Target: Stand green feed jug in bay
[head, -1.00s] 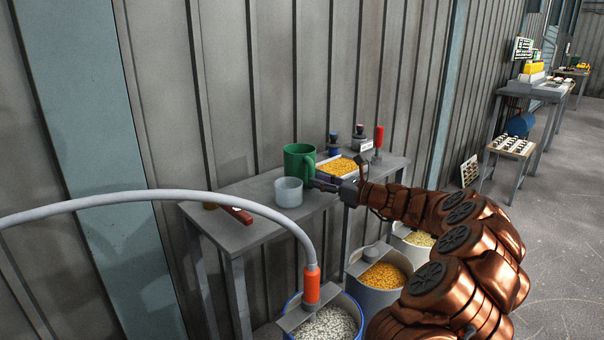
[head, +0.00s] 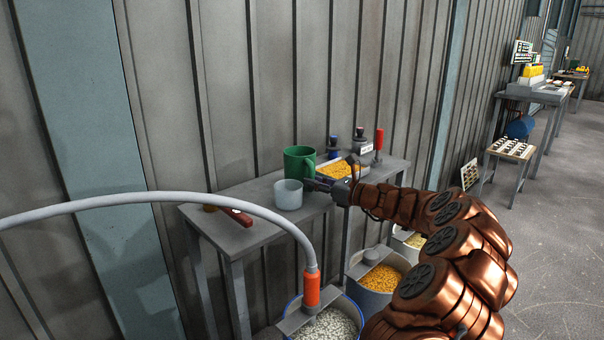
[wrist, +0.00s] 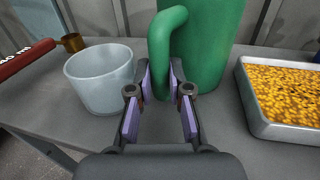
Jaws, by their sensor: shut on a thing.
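The green feed jug (head: 297,161) stands upright on the grey bench (head: 259,189), behind a pale translucent cup (head: 288,194). My gripper (head: 314,183) reaches in from the right. In the wrist view the jug (wrist: 212,45) fills the top middle, with its handle toward me. My gripper (wrist: 160,88) is shut on the lower part of the handle, one purple-padded finger on each side. The jug's base appears to be at the bench top. I cannot pick out a bay for it.
The pale cup (wrist: 98,80) is close to the left of my fingers. A metal tray of yellow grain (wrist: 283,92) lies to the right. A red-handled tool (head: 237,216) lies at the bench's left end. Grain buckets (head: 375,293) stand on the floor below.

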